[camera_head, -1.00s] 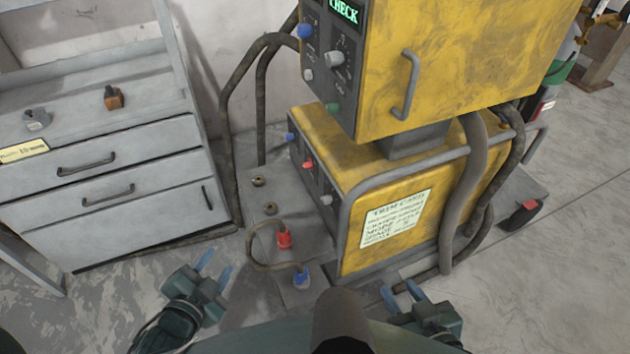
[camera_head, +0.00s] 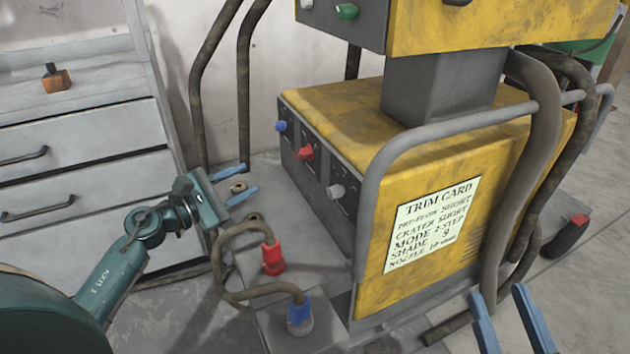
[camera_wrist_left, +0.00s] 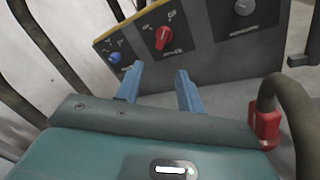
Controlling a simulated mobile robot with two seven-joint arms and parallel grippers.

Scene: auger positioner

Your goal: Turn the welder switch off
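The yellow welder (camera_head: 440,200) has a dark front panel with a blue knob (camera_head: 281,126), a red knob (camera_head: 305,152) and a grey-white knob (camera_head: 336,191). Which one is the switch is not clear; the panel lettering is too small to read. My left gripper (camera_head: 240,182) is open and empty, left of the panel and apart from it. In the left wrist view its fingers (camera_wrist_left: 158,72) point toward the panel, just below the red knob (camera_wrist_left: 163,38), with the blue knob (camera_wrist_left: 115,57) to the left. My right gripper (camera_head: 498,292) is open and empty at the bottom right.
A red plug (camera_head: 273,258) and a blue plug (camera_head: 300,316) on a looped cable stand below the panel. A grey drawer cabinet (camera_head: 80,178) is at left. A grey tubular rail (camera_head: 440,127) runs around the welder. An upper yellow unit (camera_head: 480,25) stands on a pedestal.

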